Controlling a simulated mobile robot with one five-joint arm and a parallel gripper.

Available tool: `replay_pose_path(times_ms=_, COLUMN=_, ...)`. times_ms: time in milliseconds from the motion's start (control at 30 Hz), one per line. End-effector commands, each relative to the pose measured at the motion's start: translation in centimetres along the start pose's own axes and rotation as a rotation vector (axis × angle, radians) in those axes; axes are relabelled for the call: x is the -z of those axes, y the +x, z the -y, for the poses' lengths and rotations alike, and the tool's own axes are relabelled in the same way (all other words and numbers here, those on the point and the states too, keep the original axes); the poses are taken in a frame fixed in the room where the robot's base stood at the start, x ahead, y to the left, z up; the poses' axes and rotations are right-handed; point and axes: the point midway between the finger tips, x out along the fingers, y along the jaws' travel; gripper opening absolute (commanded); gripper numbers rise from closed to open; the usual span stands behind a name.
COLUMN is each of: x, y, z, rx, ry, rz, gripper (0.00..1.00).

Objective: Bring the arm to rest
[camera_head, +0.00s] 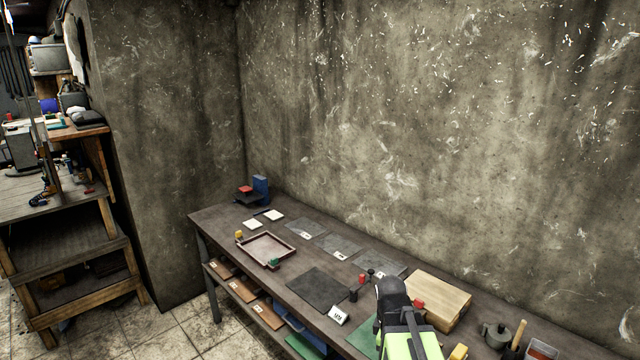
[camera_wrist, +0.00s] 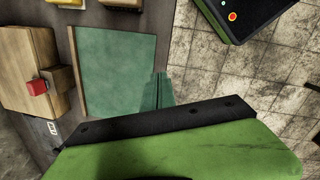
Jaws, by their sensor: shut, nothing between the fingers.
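My arm, green and black, rises at the lower right of the head view over the front of the workbench (camera_head: 308,291). Its black end, with my gripper (camera_head: 391,292), appears above the bench near a green mat (camera_head: 362,336). In the wrist view a green and black part of my arm fills the bottom. Beyond it lie the green mat (camera_wrist: 115,70) and a wooden block (camera_wrist: 25,65) with a red piece (camera_wrist: 37,87) at its side.
The bench bears a reddish tray (camera_head: 266,249), a dark mat (camera_head: 318,288), a white label stand (camera_head: 338,315), a wooden box (camera_head: 438,298) and a grey pot (camera_head: 496,335). A rough wall stands behind. Tiled floor (camera_wrist: 285,75) is open beside the bench. Wooden shelving (camera_head: 70,245) stands at left.

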Motion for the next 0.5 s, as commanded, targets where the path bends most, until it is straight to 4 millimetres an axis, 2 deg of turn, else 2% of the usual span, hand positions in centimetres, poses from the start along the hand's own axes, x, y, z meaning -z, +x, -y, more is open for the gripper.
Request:
replay_pose_path(times_ms=33, x=2.5, y=-0.2, z=2.0, rx=0.011, ry=0.072, rz=-0.018, gripper=0.00)
replay_pose_path(times_ms=133, x=4.8, y=-0.5, z=4.5, rx=0.044, ry=0.291, rz=-0.042, gripper=0.00)
replay_pose_path(times_ms=300, x=5.1, y=-0.6, z=5.9, rx=0.102, ry=0.708, rz=-0.051, gripper=0.00)
replay_pose_path(times_ms=400, x=5.3, y=-0.7, z=6.1, rx=0.122, ry=0.896, rz=-0.043, gripper=0.00)
replay_pose_path(times_ms=500, x=5.2, y=-0.7, z=6.2, rx=0.127, ry=1.005, rz=-0.035, gripper=0.00)
